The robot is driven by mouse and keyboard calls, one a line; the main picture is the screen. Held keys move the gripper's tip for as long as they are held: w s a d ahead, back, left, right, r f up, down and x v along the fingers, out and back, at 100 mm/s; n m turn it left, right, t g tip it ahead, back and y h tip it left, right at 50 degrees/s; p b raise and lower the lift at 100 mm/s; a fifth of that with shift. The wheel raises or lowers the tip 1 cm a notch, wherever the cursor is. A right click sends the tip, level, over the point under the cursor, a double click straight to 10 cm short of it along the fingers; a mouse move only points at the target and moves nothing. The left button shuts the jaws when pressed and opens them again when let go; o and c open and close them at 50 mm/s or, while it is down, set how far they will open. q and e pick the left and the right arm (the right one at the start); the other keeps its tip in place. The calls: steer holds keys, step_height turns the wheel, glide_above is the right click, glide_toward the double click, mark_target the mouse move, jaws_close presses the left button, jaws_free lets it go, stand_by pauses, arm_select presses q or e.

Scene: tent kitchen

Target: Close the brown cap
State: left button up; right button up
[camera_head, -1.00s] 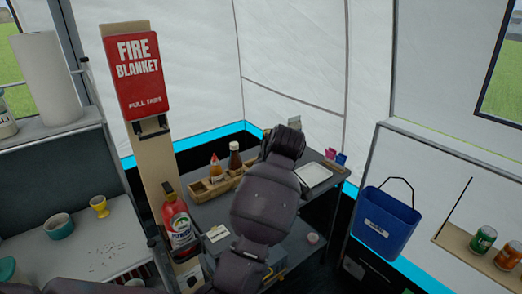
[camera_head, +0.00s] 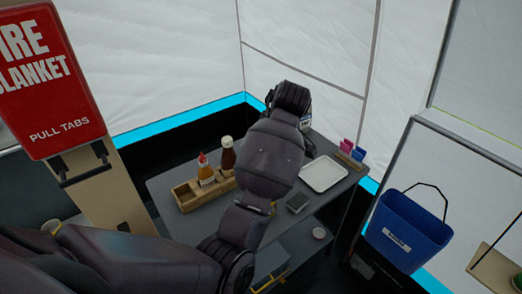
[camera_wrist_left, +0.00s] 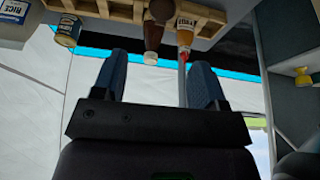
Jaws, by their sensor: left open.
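A dark brown sauce bottle (camera_head: 228,156) stands upright at the wooden condiment rack (camera_head: 188,197) on the grey table. The wrist view is upside down and shows the brown bottle (camera_wrist_left: 153,36) and the yellow bottle (camera_wrist_left: 185,32) just beyond the fingers. My left gripper (camera_wrist_left: 158,72) is open, with nothing seen held. In the head view my left arm hides it. My right gripper is out of view.
A white tray (camera_head: 324,174) lies right of my arm, with a small dark box (camera_head: 298,203) near it. Pink and blue items (camera_head: 352,149) stand at the table's right end. A blue bucket (camera_head: 406,232) hangs at right. The fire blanket post (camera_head: 106,188) stands left.

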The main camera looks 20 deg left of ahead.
arm_select(q)
steer(key=x, duration=1)
steer(key=shift+a+f+p, duration=0.2)
steer(key=shift+f+p, duration=0.1)
steer(key=shift+p, duration=0.1)
steer(key=shift+c, duration=0.5)
steer(key=c, duration=0.8)
steer(key=shift+d+y, duration=0.1)
steer(key=shift+y, duration=0.2)
steer(key=t+y, duration=0.1)
steer(key=d+y, duration=0.1)
steer(key=shift+s+r+t+y, duration=0.15)
steer(key=shift+s+t+y, duration=0.15)
steer(key=shift+t+y, duration=0.1)
steer(key=shift+s+d+t+y+b, duration=0.15)
steer(key=shift+d+t+y+b, duration=0.2)
steer(key=shift+y+b, duration=0.35)
steer(key=shift+s+d+t+y+b, duration=0.15)
steer(key=shift+t+y+b, duration=0.3)
steer(key=shift+y+b, duration=0.25)
